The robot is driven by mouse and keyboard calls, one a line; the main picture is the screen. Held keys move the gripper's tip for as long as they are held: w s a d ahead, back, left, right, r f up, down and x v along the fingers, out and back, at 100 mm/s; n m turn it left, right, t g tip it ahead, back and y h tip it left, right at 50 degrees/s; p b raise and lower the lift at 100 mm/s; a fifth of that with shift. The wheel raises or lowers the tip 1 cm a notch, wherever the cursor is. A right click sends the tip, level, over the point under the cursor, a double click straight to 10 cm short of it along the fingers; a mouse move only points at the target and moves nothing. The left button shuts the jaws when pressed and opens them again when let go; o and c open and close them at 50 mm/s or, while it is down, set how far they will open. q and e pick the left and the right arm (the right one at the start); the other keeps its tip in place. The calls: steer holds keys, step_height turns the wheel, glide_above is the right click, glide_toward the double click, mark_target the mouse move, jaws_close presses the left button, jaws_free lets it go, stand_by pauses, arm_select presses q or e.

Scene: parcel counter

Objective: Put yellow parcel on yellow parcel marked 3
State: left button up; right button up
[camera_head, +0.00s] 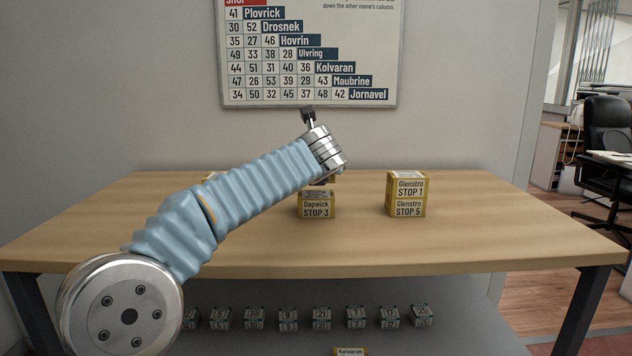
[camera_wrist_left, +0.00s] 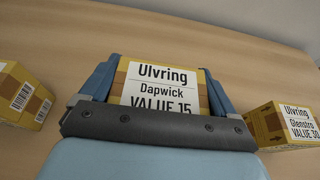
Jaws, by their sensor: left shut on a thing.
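In the wrist view my left gripper (camera_wrist_left: 156,88) is shut on a yellow parcel (camera_wrist_left: 158,85), its blue fingers on both sides. That parcel's white label reads Ulvring, Dapwick, VALUE 15. In the head view the yellow parcel marked Dapwick STOP 3 (camera_head: 316,206) stands on the table, with a label on its top. My left wrist is just above and behind it and hides my fingers. A strip of yellow (camera_head: 332,180) shows beside the wrist, perhaps the held parcel; I cannot tell whether it touches the STOP 3 parcel. My right gripper is out of view.
On the wooden table (camera_head: 480,230), a Glenstro STOP 1 parcel (camera_head: 408,185) sits on a Glenstro STOP 5 parcel (camera_head: 406,208). Another yellow parcel (camera_head: 209,176) is mostly behind my arm. Small boxes line a lower shelf (camera_head: 450,345). A chart (camera_head: 310,60) hangs on the wall.

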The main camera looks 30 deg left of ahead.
arm_select(q)
step_height(320, 180, down, 3)
steer(key=shift+w+f+b, duration=0.1)
steer(key=shift+b, duration=0.4)
steer(key=shift+f, duration=0.15)
steer(key=o, duration=0.9)
steer(key=shift+c, duration=0.2)
steer(key=shift+r, duration=0.25)
steer(key=v, duration=1.2)
steer(key=shift+a+f, duration=0.1)
steer(key=shift+f, duration=0.05)
